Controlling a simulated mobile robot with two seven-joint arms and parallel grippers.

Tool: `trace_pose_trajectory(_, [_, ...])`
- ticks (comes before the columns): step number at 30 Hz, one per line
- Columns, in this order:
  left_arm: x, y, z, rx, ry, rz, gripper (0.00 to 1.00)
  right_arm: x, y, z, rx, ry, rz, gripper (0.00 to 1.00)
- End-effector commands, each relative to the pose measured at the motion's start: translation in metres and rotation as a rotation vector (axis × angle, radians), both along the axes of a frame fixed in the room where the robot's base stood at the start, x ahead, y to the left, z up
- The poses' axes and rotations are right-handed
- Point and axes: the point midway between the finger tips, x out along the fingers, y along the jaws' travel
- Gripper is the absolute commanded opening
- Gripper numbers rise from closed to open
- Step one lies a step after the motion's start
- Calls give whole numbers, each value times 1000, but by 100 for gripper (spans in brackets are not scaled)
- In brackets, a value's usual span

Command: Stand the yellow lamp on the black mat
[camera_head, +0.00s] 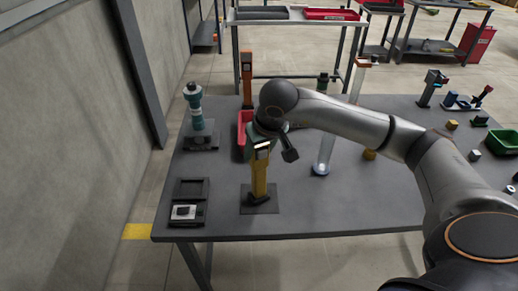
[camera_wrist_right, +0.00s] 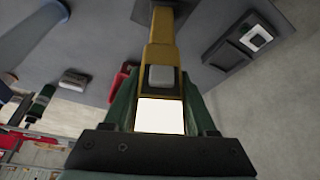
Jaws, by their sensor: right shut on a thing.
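The yellow lamp (camera_head: 259,180) is upright in the head view, with its lower end over the middle of the black mat (camera_head: 271,207). Whether its foot touches the mat or hangs just above it I cannot tell. My right gripper (camera_head: 262,147) is shut on the lamp near its top. In the right wrist view the green fingers of the right gripper (camera_wrist_right: 161,100) hold the lamp (camera_wrist_right: 161,50) from both sides, its bright white panel between them. The mat shows partly behind the lamp's far end there. My left gripper is not in view.
A teal and white device (camera_head: 195,108) stands behind left of the mat, and a dark tray with a small device (camera_head: 186,212) lies left of it. A red bin (camera_head: 241,128) stands behind. A clear column (camera_head: 324,153) stands to the right. The table front is clear.

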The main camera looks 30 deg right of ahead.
Motion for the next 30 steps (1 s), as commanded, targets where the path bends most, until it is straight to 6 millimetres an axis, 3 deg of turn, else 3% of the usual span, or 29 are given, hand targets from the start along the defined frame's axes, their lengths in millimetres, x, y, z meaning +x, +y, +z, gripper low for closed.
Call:
trace_pose_trajectory(3, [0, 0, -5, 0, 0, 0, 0, 0, 0, -4, 0, -2, 0, 0])
trace_pose_trajectory(4, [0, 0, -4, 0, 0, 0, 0, 0, 0, -3, 0, 0, 0, 61])
trace_pose_trajectory(11, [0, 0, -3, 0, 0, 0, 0, 0, 0, -3, 0, 0, 0, 86])
trace_pose_trajectory(23, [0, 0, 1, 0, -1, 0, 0, -1, 0, 6, 0, -3, 0, 87])
trace_pose_trajectory(30, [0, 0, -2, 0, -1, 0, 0, -19, 3, 52, 1, -8, 1, 87])
